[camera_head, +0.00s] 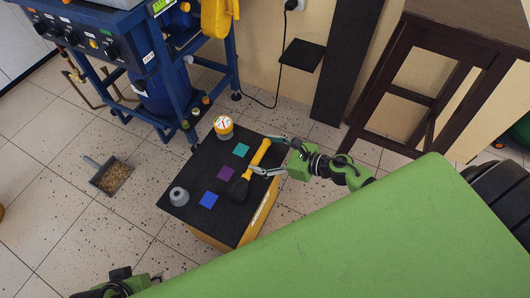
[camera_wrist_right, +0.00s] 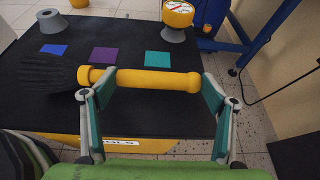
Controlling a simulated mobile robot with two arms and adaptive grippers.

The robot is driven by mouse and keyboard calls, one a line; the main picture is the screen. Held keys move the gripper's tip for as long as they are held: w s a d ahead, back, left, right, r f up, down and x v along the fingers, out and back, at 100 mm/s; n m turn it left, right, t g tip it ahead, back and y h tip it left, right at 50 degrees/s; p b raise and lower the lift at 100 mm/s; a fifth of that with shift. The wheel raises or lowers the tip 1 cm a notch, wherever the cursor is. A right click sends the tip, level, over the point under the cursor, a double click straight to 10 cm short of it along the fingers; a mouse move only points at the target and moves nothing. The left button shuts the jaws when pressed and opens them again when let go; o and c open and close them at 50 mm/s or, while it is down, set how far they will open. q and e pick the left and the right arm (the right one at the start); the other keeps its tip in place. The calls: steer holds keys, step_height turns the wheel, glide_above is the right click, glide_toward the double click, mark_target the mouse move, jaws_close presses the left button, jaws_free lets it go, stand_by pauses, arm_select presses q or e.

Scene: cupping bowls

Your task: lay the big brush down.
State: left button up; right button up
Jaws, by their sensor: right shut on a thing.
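The big brush has a yellow handle (camera_head: 260,154) and dark bristles (camera_head: 237,190). It also shows in the right wrist view (camera_wrist_right: 150,81), bristles to the left. My right gripper (camera_head: 272,157) is shut on it, one finger by the collar and the other by the handle's end. The brush is over the right side of the black table top (camera_head: 185,165); I cannot tell whether it touches. Teal (camera_head: 241,150), purple (camera_head: 226,173) and blue (camera_head: 208,200) squares lie beside it. Only part of my left arm shows at lower left; its gripper is outside the view.
A grey conical holder (camera_head: 179,196) stands at the table's left corner. An orange item with a white dial (camera_head: 223,125) sits on a grey holder at the back. A blue machine frame (camera_head: 165,75) is behind, a dark wooden stool (camera_head: 430,75) to the right, a dustpan (camera_head: 111,177) on the floor.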

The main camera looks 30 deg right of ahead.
steer(key=shift+f, duration=0.1)
steer(key=o, duration=1.3)
